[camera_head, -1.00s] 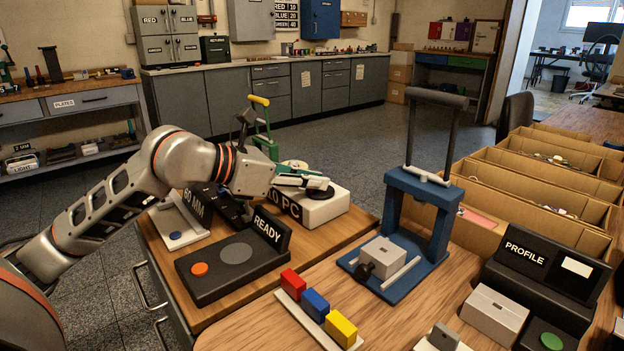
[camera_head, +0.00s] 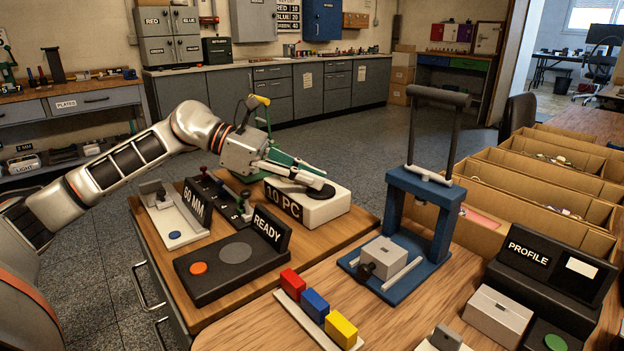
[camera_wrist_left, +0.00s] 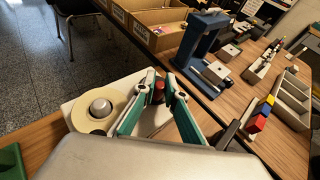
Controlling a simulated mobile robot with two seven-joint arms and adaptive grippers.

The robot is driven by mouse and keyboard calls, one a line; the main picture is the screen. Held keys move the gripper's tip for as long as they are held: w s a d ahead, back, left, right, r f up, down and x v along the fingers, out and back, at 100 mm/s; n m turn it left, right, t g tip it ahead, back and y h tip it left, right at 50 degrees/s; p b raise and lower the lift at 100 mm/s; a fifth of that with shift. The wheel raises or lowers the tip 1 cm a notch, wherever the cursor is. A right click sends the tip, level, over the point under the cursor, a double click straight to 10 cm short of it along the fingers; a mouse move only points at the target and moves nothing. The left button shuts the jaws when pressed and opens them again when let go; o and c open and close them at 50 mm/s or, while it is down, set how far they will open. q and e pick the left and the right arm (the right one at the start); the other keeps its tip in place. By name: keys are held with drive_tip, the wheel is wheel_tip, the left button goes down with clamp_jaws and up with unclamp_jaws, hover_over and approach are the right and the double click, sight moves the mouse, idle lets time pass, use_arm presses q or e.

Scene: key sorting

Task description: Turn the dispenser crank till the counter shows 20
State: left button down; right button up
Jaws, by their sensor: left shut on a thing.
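The white dispenser (camera_head: 326,210) stands on the wooden bench top, with a black disc on its upper face and a front label (camera_head: 283,203) that reads 10 PC. My left gripper (camera_head: 308,181) reaches in from the left, over the top of the dispenser. In the left wrist view its green-lined fingers (camera_wrist_left: 158,96) are closed around a small red knob (camera_wrist_left: 158,91), which appears to be the crank handle. A beige ring with a grey dome (camera_wrist_left: 98,108) sits beside the fingers. The crank arm is mostly hidden by the fingers in the head view. My right gripper is not in view.
A black READY panel (camera_head: 222,271) with an orange button stands in front of the dispenser. A 60 MM gauge (camera_head: 175,223) is to its left. A blue press frame (camera_head: 427,215) stands to the right, and colored blocks (camera_head: 315,304) lie in front.

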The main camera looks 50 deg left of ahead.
use_arm(q)
drive_tip(key=shift+w+a+m+g+h, duration=0.15)
drive_tip(key=shift+m+g+h, duration=0.35)
drive_tip(key=shift+m+g, duration=0.3)
drive_tip(key=shift+w+a+m+g+h, duration=0.15)
drive_tip(key=shift+m+g+h, duration=0.35)
drive_tip(key=shift+m+g, duration=0.3)
drive_tip(key=shift+w+f+m+g+h, duration=0.15)
drive_tip(key=shift+m+g+h, duration=0.25)
drive_tip(key=shift+m+g, duration=1.15)
drive_tip(key=shift+w+m+g, duration=0.1)
drive_tip(key=shift+m+g, duration=0.35)
drive_tip(key=shift+g, duration=0.3)
drive_tip(key=c, duration=2)
unclamp_jaws()
drive_tip(key=shift+c, duration=0.2)
drive_tip(key=shift+a+r, duration=0.35)
drive_tip(key=shift+a, duration=0.2)
drive_tip(key=shift+v, duration=3.15)
